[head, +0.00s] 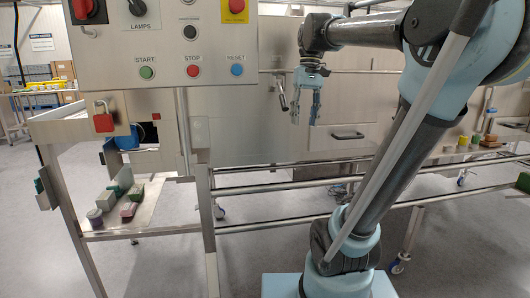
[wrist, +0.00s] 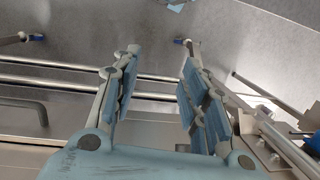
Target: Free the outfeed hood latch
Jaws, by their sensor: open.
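My gripper (head: 304,117) hangs fingers down in front of the steel hood in the head view, open with nothing between its fingers. Its two blue-padded fingers stand apart in the wrist view (wrist: 161,52). A small metal lever (head: 281,93), which looks like the hood latch, sits on the steel face just left of the gripper, apart from it. In the wrist view a metal bar and bolted plate (wrist: 268,154) show right of the fingers; I cannot tell for sure that they are the latch. The hood panel (head: 240,110) is plain brushed steel.
A control panel (head: 165,75) with buttons and a red padlock (head: 103,117) stand at the left front. A dark pull handle (head: 348,134) is right of the gripper. Steel rails (head: 290,185) run below. Small blocks (head: 125,190) lie on the left shelf.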

